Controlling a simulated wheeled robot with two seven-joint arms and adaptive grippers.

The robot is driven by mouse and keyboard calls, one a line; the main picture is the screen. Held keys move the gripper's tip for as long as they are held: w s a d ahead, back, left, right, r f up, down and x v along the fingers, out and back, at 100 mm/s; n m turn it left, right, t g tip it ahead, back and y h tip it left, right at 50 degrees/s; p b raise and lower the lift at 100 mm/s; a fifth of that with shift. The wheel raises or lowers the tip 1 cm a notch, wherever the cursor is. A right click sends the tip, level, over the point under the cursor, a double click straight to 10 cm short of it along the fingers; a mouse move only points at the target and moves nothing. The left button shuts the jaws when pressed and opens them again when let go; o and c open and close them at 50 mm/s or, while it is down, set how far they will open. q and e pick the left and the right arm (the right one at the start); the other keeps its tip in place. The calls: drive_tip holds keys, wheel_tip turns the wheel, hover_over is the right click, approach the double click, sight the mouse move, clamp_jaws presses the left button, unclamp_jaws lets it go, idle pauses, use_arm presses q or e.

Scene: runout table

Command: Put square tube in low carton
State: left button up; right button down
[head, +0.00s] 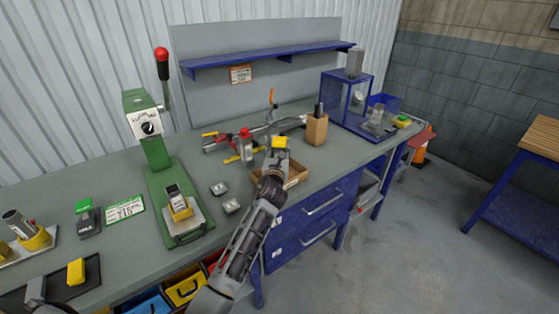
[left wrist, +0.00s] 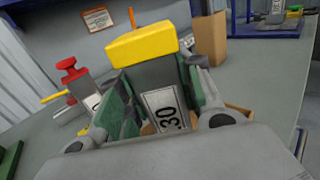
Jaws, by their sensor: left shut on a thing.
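My left gripper (head: 277,160) is shut on a grey square-sided piece with a yellow end, which I take to be the square tube (head: 280,142). In the left wrist view the tube (left wrist: 142,43) stands between the green-padded fingers, with a white label reading 30 facing the camera. The low carton (head: 298,174) is an open brown box near the bench's front edge. The gripper and tube appear over it in the head view, hiding much of its inside. Whether the tube touches the carton cannot be told.
A taller brown carton (head: 317,129) with a dark thing in it stands right of the low carton. Red and yellow tools (head: 240,146) lie behind. A green press (head: 165,170) stands to the left, with two small metal blocks (head: 218,189) beside it.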

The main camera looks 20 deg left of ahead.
use_arm(q)
wheel_tip(320, 180, down, 3)
drive_tip(key=shift+f+b, duration=0.2)
drive_tip(key=shift+b, duration=0.2)
drive_tip(key=shift+f, duration=0.15)
drive_tip(key=o, duration=1)
drive_tip(key=shift+o, duration=0.5)
use_arm(e)
drive_tip(key=shift+w+d+f, duration=0.3)
drive_tip(key=shift+w+f, duration=0.15)
use_arm(q)
drive_tip(key=shift+r, duration=0.2)
use_arm(e)
drive_tip(key=shift+r, duration=0.1)
